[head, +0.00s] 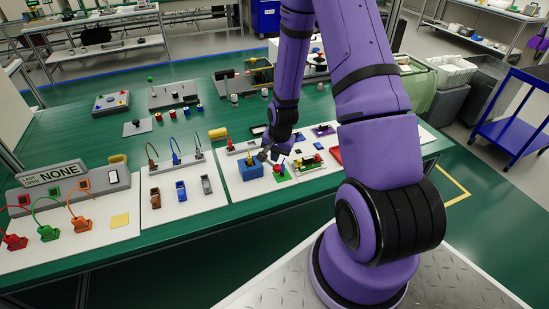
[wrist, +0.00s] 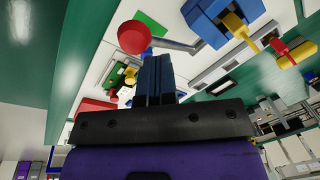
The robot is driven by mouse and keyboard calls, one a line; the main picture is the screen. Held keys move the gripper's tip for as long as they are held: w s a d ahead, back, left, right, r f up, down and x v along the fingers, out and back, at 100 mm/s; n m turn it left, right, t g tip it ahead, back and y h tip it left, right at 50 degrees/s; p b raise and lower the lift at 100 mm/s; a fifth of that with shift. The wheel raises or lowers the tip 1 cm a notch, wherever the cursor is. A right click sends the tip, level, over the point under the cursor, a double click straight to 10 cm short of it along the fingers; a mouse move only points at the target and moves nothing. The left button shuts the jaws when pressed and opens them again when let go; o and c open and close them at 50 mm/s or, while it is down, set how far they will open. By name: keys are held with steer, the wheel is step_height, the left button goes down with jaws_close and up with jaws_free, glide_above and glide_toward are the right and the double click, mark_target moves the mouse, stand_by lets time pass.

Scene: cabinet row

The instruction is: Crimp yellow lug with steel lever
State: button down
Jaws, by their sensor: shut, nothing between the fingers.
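A blue block (head: 251,172) stands on a white board, and a yellow lug (head: 250,159) shows at its top. In the wrist view the blue block (wrist: 207,20) and yellow lug (wrist: 238,27) are at the upper right. A steel lever (wrist: 178,45) with a red ball knob (wrist: 132,37) lies in front of the block. My gripper (head: 268,155) is low beside the block. In the wrist view its fingers (wrist: 154,62) are together and empty, close to the lever. I cannot tell whether they touch it.
A red lug (wrist: 292,52) is near the yellow one. Brown, blue and grey pieces (head: 181,191) sit on the middle board. The green table (head: 75,140) has bare room at back left.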

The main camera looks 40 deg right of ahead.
steer(key=shift+s+a+f, duration=0.25)
steer(key=shift+s+f, duration=0.75)
steer(key=shift+f, duration=0.25)
stand_by(2.0)
stand_by(0.4)
steer(key=shift+w+d+r, duration=0.2)
steer(key=shift+w+r, duration=0.45)
steer(key=shift+r, duration=0.2)
steer(key=shift+w+d+r, duration=0.15)
steer(key=shift+w+r, duration=0.55)
steer(key=shift+r, duration=0.2)
steer(key=shift+w+d+r, duration=0.2)
steer(key=shift+w+r, duration=0.45)
steer(key=shift+r, duration=0.2)
steer(key=shift+w+d+r, duration=0.2)
steer(key=shift+w+r, duration=0.55)
steer(key=shift+r, duration=0.25)
steer(key=shift+w+d+r, duration=0.2)
steer(key=shift+w+r, duration=0.5)
steer(key=shift+r, duration=0.3)
steer(key=shift+r, duration=0.1)
